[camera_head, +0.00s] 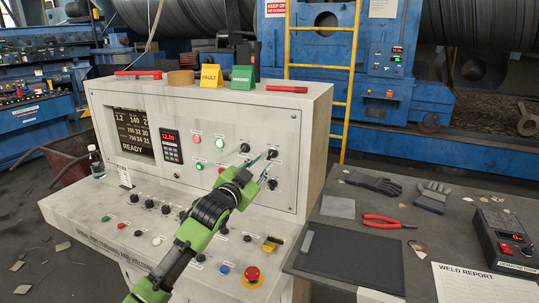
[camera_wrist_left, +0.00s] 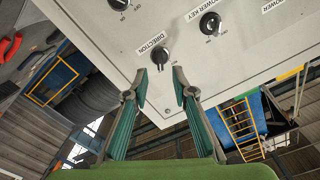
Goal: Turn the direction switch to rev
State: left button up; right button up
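The direction switch is a black rotary knob (camera_wrist_left: 160,57) under a DIRECTION label on the pale panel in the left wrist view. In the head view it is the upper right knob (camera_head: 271,154) on the console face. I cannot read its position marks. My left gripper (camera_head: 263,166) is in front of the panel, close to this knob. In the left wrist view its two teal fingers (camera_wrist_left: 163,72) are apart, with the knob just beyond the gap between their tips. Nothing is held. My right gripper is not in view.
The power key knob (camera_wrist_left: 210,22) is beside the switch, and another knob (camera_head: 272,184) is below it. The console desk (camera_head: 80,208) carries buttons, knobs and a red emergency stop (camera_head: 252,274). A dark table (camera_head: 456,228) with gloves and pliers stands at right.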

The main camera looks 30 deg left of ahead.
aim_at(270, 156)
pick_arm(q)
jog(key=w+p, duration=0.1)
jog(key=w, duration=0.4)
jog(key=shift+a+r, duration=0.1)
jog(key=shift+a, duration=0.05)
jog(key=shift+w, duration=0.65)
grip_shut()
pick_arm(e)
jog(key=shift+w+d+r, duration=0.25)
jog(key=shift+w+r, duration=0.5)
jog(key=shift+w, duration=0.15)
